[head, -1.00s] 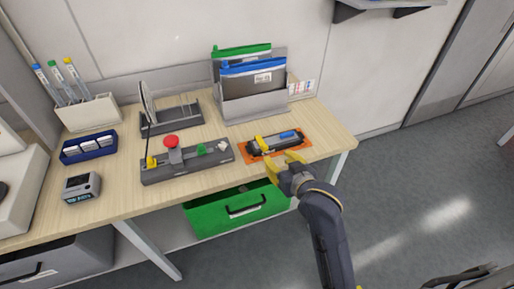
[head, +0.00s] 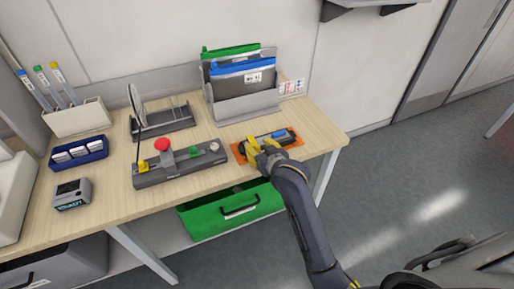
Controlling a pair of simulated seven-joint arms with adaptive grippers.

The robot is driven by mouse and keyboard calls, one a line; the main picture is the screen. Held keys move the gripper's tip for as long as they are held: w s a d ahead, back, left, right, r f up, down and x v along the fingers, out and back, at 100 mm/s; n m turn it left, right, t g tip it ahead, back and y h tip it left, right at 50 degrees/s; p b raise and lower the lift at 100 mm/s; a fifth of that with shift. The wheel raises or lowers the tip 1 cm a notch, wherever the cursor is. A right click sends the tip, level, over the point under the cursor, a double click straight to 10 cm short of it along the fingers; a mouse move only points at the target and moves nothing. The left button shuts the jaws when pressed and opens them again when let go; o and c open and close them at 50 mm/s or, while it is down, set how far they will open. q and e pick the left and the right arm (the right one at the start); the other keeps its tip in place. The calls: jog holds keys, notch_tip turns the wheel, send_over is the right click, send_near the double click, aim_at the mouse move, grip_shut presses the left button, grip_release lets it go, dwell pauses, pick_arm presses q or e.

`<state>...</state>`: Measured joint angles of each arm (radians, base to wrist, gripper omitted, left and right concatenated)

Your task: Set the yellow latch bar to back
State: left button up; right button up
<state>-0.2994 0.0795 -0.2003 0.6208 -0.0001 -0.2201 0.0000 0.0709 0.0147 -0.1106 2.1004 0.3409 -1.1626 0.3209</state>
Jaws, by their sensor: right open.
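A black device (head: 267,135) with a blue part (head: 279,134) lies on an orange mat (head: 297,150) near the right end of the wooden table. My right gripper (head: 262,145), with yellow fingers, is open at the left part of this device. The yellow latch bar on the device's left part is now hard to tell apart from the yellow fingers, which cover that area. Whether the fingers touch the bar cannot be told. My left gripper is not in view.
A grey control box (head: 180,166) with a red button (head: 162,144) stands left of the mat. A grey file holder (head: 242,108) stands behind. A green drawer (head: 230,211) hangs below the table. The table's front right corner is clear.

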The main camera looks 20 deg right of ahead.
jog(key=shift+c, duration=0.3)
grip_shut()
dwell(0.4)
